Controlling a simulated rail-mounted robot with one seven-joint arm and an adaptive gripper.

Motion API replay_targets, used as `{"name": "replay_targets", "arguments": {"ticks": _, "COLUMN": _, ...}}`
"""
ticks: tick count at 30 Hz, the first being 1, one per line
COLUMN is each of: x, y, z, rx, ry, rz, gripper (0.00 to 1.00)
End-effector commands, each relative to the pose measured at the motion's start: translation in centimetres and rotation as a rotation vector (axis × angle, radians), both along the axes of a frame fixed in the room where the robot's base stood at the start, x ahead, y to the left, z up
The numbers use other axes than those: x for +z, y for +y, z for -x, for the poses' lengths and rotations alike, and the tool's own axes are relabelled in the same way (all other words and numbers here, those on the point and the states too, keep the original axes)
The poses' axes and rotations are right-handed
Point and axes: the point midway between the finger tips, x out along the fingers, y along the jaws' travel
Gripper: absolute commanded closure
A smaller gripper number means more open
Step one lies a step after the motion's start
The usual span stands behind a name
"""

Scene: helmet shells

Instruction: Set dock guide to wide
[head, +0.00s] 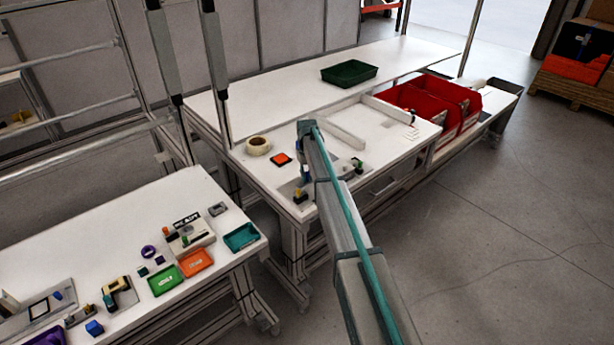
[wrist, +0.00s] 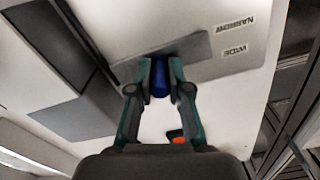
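In the wrist view a blue upright post or knob (wrist: 160,80) stands on a grey plate (wrist: 197,52). My gripper (wrist: 160,70) has one finger on each side of the knob, and both appear to touch it. The WIDE label (wrist: 235,50) and the NARROW label (wrist: 237,22) lie on the white surface right of the plate, upside down in this view. In the head view my arm reaches over the middle bench, and its end hides much of the plate there. Which label the knob is set to cannot be told.
Red bins (head: 436,98) and a green tray (head: 348,73) stand beyond. The left bench holds several small trays and parts.

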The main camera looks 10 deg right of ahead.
Motion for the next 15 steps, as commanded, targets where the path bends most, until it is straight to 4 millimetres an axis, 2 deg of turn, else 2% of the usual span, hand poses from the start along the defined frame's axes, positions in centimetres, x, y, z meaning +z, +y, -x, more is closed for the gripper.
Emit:
{"name": "replay_targets", "arguments": {"ticks": 10, "x": 0.0, "y": 0.1, "z": -0.2, "rx": 0.000, "ry": 0.000, "rz": 0.000, "gripper": 1.00}}
{"name": "replay_targets", "arguments": {"ticks": 15, "x": -0.2, "y": 1.2, "z": -2.3, "rx": 0.001, "ry": 0.000, "rz": 0.000, "gripper": 1.00}}
